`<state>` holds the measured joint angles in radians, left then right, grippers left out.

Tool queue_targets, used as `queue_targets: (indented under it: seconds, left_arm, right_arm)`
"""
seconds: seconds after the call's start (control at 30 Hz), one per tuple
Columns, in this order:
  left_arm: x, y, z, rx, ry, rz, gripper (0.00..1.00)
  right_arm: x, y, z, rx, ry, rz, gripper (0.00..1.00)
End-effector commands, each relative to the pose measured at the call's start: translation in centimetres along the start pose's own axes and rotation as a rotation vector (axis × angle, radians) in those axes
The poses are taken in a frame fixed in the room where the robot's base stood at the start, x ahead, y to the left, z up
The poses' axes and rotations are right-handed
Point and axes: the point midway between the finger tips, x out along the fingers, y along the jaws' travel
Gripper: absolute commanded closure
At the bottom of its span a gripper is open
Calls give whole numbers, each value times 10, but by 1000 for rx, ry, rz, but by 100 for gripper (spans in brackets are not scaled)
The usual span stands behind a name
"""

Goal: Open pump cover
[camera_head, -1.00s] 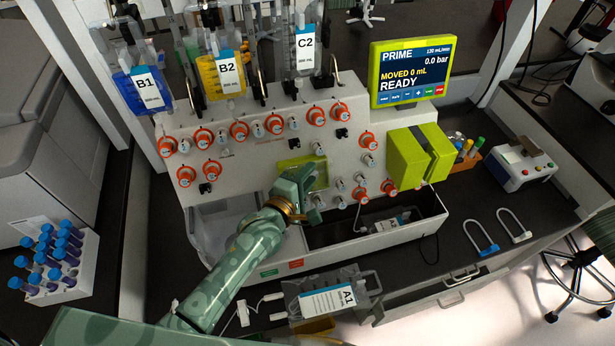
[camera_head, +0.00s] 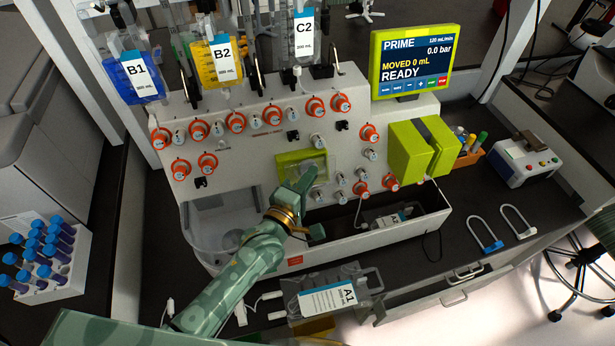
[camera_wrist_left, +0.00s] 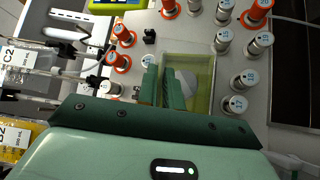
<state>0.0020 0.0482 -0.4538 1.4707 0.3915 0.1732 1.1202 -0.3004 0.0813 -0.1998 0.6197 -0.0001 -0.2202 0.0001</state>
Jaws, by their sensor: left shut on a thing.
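The pump cover (camera_head: 290,159) is a small yellow-green frame with a see-through window, on the front of the white cell processor, below the rows of orange and white knobs. It looks shut or nearly so; I cannot tell exactly. My left gripper (camera_head: 303,181) reaches up to it and hides its lower part. In the left wrist view the two dark green fingers (camera_wrist_left: 162,88) are close together at one side edge of the cover (camera_wrist_left: 201,60), shut on it. The exact contact is hard to see. My right gripper is not in view.
Knobs (camera_head: 361,188) stick out close to the cover on its right. A yellow-green block (camera_head: 405,152) projects further right, below the screen (camera_head: 414,62). An open trough (camera_head: 340,240) lies below, and bag A1 (camera_head: 328,299) lies in front. Bags B1, B2 and C2 hang above.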

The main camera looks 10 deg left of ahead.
Motion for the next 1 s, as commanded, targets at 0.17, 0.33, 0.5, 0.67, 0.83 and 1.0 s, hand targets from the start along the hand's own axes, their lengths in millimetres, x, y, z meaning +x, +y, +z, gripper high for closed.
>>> queue_targets:
  seconds: [0.17, 0.33, 0.5, 0.67, 0.83, 1.0]
  left_arm:
    - [-8, -13, 8, 94, -1, 90, 100]
    - [-14, -18, 14, 172, -1, 170, 100]
    - [-18, -20, 18, 229, -1, 227, 100]
    - [-20, -20, 20, 260, 0, 258, 100]
    - [-20, -20, 20, 276, 0, 271, 100]
    - [-20, -19, 20, 277, 0, 273, 100]
  right_arm:
    - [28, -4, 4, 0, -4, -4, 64]
    - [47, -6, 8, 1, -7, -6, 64]
    - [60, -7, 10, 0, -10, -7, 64]
    - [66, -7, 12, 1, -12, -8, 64]
    - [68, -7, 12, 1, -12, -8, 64]
    - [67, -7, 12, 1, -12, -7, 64]
